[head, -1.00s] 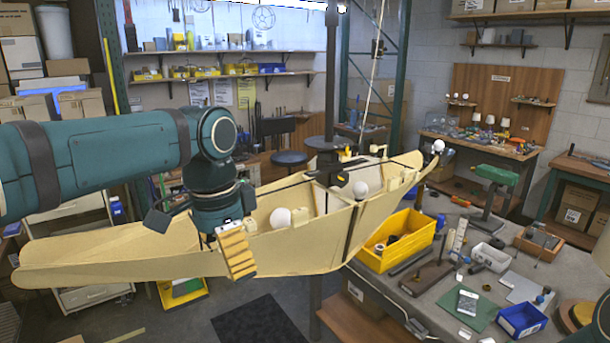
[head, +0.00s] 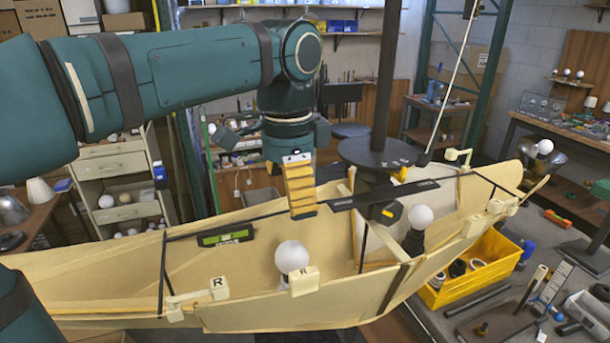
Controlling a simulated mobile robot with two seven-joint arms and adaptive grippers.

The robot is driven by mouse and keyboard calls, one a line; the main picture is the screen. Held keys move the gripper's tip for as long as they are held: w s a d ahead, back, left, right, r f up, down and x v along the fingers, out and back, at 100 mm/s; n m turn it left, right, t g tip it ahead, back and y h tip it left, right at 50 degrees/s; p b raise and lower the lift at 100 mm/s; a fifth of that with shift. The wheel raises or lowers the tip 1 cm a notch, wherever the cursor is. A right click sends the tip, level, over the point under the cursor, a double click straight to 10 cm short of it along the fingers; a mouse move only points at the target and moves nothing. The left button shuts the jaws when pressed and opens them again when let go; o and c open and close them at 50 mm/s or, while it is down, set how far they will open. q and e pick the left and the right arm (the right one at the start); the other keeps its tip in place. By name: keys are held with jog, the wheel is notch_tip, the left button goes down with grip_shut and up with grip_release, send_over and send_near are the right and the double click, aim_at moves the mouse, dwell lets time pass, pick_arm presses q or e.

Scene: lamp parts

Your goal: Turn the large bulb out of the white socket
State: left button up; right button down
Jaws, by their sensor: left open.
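A large round white bulb (head: 292,256) stands inside the cream boat-shaped hull, near its front wall. A second white bulb (head: 421,217) sits upright in a black socket (head: 413,243) further right in the hull. My left gripper (head: 301,207) is open and empty, pointing down above and behind the large bulb, apart from it. One ridged yellow finger shows best. My right gripper is not in view.
The hull (head: 350,300) spans the view, with dark crossbars and a green level (head: 226,236) on it. A dark column with a round plate (head: 375,153) stands right of my gripper. A yellow bin (head: 470,272) and workbench are at right. Another bulb (head: 545,146) is at the far end.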

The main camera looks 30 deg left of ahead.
aim_at(291, 259)
pick_arm(q)
jog(key=shift+s+f, duration=0.1)
jog(key=shift+f, duration=0.3)
notch_tip(291, 259, down, 13)
jog(key=shift+r+b, duration=0.1)
jog(key=shift+b, duration=0.9)
jog(key=c, duration=1.1)
jog(key=o, duration=0.3)
jog(key=c, duration=0.3)
jog(key=n, duration=0.5)
jog(key=shift+n, duration=1)
